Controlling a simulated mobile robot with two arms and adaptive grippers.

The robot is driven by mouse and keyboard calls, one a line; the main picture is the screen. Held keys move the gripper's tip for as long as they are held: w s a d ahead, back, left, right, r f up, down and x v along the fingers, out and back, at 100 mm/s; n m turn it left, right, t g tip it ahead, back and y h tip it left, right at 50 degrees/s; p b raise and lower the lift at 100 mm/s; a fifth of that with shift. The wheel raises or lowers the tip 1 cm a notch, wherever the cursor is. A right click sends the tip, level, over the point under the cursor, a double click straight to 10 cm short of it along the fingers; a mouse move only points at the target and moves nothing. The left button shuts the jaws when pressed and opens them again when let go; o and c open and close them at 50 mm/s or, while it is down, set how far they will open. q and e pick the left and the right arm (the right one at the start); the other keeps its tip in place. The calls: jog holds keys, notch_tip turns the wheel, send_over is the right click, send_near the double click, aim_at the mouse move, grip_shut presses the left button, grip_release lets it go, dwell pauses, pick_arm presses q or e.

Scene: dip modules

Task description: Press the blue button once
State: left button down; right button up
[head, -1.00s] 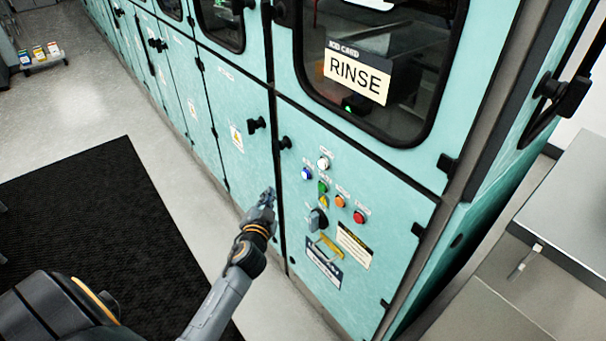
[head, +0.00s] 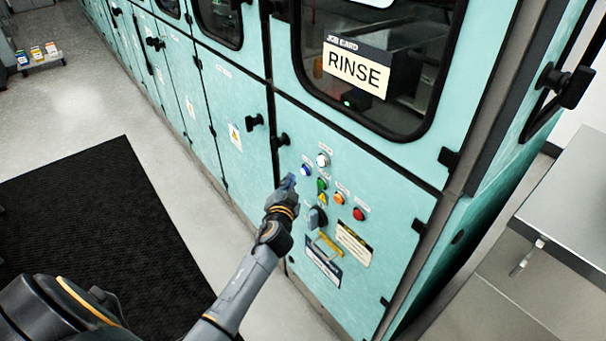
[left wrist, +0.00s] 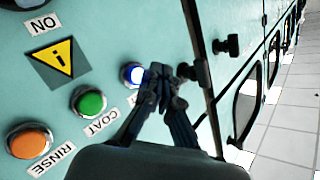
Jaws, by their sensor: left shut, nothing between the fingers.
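The blue button (head: 306,170) sits in a pale ring on the teal front panel, near the left edge of the button group. In the left wrist view the blue button (left wrist: 132,74) looks bright and is partly behind my fingers. My left gripper (head: 289,182) is shut and empty, just left of and slightly below the blue button in the head view. In the left wrist view its fingertips (left wrist: 163,78) are close to the right side of the button. I cannot tell whether they touch the panel. My right gripper is not in view.
A black door knob (head: 282,140) juts out at upper left.

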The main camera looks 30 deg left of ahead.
pick_arm(q)
jog(key=shift+w+d, duration=0.3)
jog(key=shift+w, duration=0.35)
dwell(1.0)
jog(key=shift+w+d+b, duration=0.15)
jog(key=shift+w+b, duration=0.25)
jog(key=shift+w+d, duration=0.2)
jog(key=shift+w, duration=0.2)
dwell(0.6)
jog(key=shift+r, duration=0.1)
jog(key=shift+s+a, duration=0.3)
jog(key=shift+s, duration=0.5)
